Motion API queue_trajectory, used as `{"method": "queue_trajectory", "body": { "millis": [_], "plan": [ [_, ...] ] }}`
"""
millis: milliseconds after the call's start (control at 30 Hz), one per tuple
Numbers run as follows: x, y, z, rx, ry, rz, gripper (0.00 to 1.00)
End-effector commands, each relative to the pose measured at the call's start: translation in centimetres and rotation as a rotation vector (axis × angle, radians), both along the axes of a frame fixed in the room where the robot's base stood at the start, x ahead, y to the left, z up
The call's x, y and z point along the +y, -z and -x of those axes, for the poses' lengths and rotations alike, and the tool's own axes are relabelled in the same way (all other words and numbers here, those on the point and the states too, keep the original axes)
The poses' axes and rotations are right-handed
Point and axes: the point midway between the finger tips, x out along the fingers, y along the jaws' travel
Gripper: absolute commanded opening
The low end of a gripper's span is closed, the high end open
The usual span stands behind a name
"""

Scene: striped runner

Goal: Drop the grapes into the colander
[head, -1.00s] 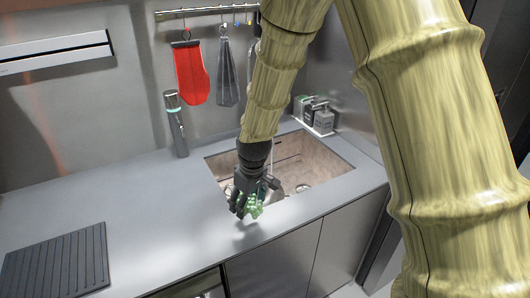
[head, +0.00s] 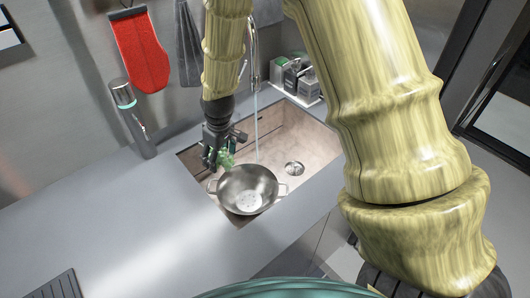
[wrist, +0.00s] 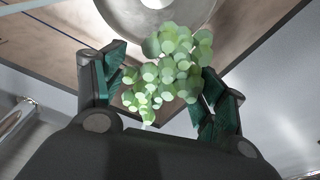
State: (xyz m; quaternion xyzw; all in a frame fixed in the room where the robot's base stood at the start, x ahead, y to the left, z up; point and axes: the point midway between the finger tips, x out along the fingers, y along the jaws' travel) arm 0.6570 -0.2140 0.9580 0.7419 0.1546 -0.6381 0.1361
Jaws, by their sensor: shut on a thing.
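The green grapes (wrist: 172,62) are a bunch between the fingers of my gripper (wrist: 160,90); in the head view they show as a small green patch (head: 226,159) at the fingertips. My gripper (head: 219,150) is shut on them and holds them over the left part of the sink, just up and left of the colander. The colander (head: 247,190) is a round metal bowl with two side handles and a holed bottom, in the front left part of the sink. Its rim also shows at the top of the wrist view (wrist: 122,22), partly hidden by the grapes.
The sink (head: 312,148) has a drain to the right of the colander, and a stream of water falls from the tap behind it. A dark cylinder (head: 133,118) stands on the counter at left. The grey counter (head: 120,215) is mostly clear, with a ribbed mat (head: 58,288) at front left.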

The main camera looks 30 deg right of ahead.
Motion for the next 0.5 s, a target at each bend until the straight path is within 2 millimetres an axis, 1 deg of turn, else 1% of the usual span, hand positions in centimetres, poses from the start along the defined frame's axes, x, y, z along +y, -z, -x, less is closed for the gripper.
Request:
{"method": "queue_trajectory", "body": {
  "millis": [33,100,200,400,500],
  "plan": [
    [-1.0,0.6,0.5,0.006,0.023,-0.001,0.39],
    [-2.5,1.9,1.0,0.005,0.055,0.0,0.39],
    [-4.3,3.6,1.9,0.004,0.098,0.0,0.39],
    [-7.0,6.3,3.7,0.004,0.162,-0.003,0.39],
    [-7.8,7.1,4.2,0.002,0.18,-0.004,0.39]
  ]
}}
